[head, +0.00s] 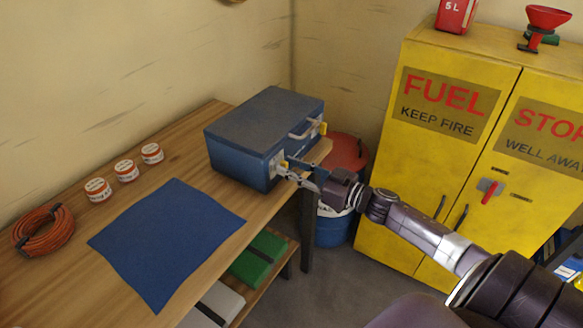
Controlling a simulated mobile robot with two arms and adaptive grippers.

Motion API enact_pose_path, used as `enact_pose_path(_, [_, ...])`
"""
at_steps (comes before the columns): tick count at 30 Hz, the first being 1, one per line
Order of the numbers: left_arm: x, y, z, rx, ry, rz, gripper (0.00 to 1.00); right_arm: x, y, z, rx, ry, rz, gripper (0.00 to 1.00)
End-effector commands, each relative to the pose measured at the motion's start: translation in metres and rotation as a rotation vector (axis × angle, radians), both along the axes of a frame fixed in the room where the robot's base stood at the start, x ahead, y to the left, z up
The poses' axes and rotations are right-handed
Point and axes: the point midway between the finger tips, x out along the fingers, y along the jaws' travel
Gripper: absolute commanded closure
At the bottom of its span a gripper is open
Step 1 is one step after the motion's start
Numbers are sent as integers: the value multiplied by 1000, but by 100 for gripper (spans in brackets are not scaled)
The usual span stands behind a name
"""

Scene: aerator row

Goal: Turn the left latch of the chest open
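The blue chest (240,160) stands with its lid down at the far end of the wooden workbench. Its front faces right, with a pale handle (304,131) on it. The left latch (281,159) has a yellow part and a pale plate, and sits near the front's closer corner. The right latch (323,128) is yellow and sits further back. My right gripper (288,171) reaches in from the right, its fingertips at the left latch and partly covering it. I cannot tell whether they grip it. My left gripper is not in view.
A blue cloth (166,236), several red-and-white tins (126,170) and a coil of orange hose (43,230) lie on the bench (190,152). A blue drum with a red lid (346,150) and a yellow fuel cabinet (423,155) stand to the right. A green case (258,258) is on the lower shelf.

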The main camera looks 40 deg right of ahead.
Motion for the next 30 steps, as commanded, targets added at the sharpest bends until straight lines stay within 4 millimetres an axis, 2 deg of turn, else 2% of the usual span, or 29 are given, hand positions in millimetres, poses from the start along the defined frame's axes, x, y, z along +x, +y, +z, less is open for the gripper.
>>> enact_pose_path(1, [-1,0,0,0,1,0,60,0,0,0,0,0,0,81])
enact_pose_path(6, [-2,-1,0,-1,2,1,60,0,0,0,0,0,0,100])
enact_pose_path(19, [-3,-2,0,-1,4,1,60,0,0,0,-35,-15,0,100])
enact_pose_path(30, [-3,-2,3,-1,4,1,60,-1,3,0,-265,-111,-1,100])
